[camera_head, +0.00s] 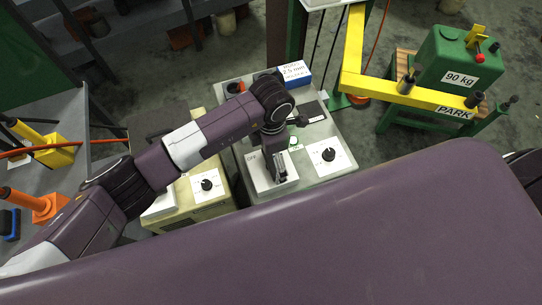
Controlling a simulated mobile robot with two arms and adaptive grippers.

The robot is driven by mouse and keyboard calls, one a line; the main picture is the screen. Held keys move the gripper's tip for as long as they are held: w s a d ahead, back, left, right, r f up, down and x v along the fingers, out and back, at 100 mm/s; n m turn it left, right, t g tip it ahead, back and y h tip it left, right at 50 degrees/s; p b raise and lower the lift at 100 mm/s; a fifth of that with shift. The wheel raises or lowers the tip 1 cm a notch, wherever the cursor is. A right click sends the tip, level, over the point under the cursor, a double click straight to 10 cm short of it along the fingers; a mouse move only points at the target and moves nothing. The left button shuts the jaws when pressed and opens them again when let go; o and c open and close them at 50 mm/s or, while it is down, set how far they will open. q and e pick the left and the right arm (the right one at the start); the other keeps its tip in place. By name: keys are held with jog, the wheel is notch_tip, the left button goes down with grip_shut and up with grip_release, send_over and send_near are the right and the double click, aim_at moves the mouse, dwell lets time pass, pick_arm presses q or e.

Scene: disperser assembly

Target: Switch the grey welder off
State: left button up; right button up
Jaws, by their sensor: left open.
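The grey welder (316,134) stands in the middle of the view with its top panel facing up. A white plate marked OFF (252,158) lies on its near left part. My left gripper (279,177) is over this plate, pointing down, open, with nothing seen between its fingers. The gripper hides the middle of the plate, so the switch and its position cannot be seen. I cannot tell whether the fingers touch it. A black knob (328,154) on a white dial plate sits to the right. My right gripper is not in view.
A cream welder (180,214) with a black knob (206,185) stands close on the left, partly under my left arm. A blue and white box (294,73) is at the grey welder's far edge. A green stand with a yellow bar (420,95) is at the right.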

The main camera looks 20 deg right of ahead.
pick_arm(q)
jog(key=shift+f, duration=1.1)
jog(key=shift+c, duration=0.3)
jog(key=c, duration=1.1)
